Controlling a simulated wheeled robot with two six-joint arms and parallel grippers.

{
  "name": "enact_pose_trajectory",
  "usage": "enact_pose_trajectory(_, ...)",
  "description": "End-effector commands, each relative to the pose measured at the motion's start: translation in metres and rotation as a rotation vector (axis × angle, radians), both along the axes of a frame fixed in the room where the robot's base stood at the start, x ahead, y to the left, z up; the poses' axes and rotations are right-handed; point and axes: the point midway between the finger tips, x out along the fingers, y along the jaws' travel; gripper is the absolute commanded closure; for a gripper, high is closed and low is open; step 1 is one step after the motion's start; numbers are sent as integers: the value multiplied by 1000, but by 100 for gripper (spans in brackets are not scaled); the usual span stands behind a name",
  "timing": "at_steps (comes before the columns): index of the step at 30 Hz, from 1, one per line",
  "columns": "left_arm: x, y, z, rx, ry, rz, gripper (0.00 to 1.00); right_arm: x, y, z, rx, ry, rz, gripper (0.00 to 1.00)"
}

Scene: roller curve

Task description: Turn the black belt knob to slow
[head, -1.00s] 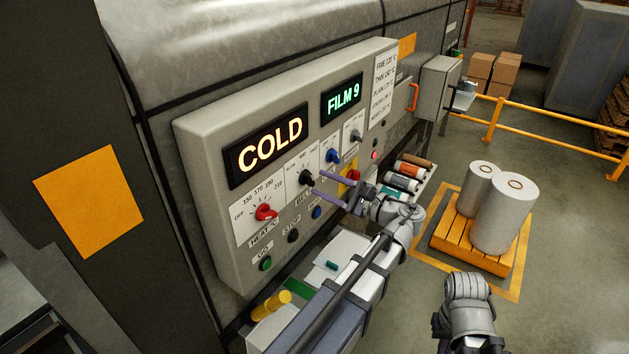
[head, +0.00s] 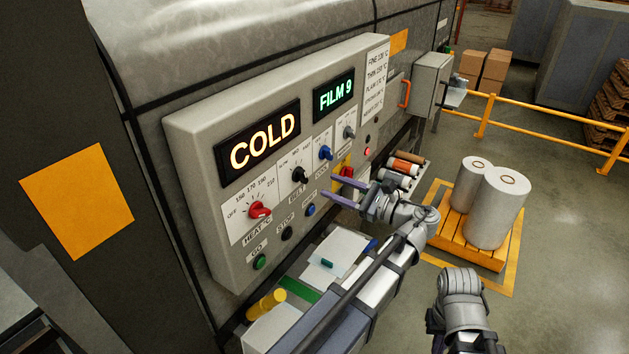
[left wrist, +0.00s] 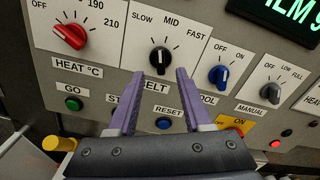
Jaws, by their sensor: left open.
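The black belt knob (head: 299,175) is on the panel under a SLOW, MID, FAST scale, and it also shows in the left wrist view (left wrist: 159,61). Its white pointer line points up, close to MID. My left gripper (head: 329,188) is open and empty, in front of the panel and apart from the knob. In the left wrist view its two purple fingers (left wrist: 160,72) point at the knob, one to each lower side. My right arm shows at the lower right of the head view; its fingers cannot be made out.
The red heat knob (left wrist: 70,37) is left of the belt knob and the blue cool knob (left wrist: 219,75) right of it. The blue RESET button (left wrist: 164,123) lies below, between the fingers. A yellow post (head: 266,304) and a sheet-topped shelf (head: 333,252) stand under the panel.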

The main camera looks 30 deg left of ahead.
Motion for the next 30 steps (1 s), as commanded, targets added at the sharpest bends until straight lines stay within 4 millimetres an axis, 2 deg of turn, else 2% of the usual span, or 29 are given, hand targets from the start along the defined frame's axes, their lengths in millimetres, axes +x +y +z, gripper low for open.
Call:
enact_pose_trajectory(5, 1, 0, 0, 4, 37, 0, 50, 0, 0, 0, 0, 0, 0, 100)
enact_pose_trajectory(8, 1, 7, 0, 3, 35, 2, 50, 0, 0, 0, 0, 0, 0, 100)
enact_pose_trajectory(15, 3, 44, 0, 2, 33, 3, 50, 0, 0, 0, 0, 0, 0, 100)
enact_pose_trajectory(21, 6, 68, 0, 3, 33, 2, 50, 0, 0, 0, 0, 0, 0, 100)
enact_pose_trajectory(30, 7, 77, 0, 3, 32, -1, 50, 0, 0, 0, 0, 0, 0, 100)
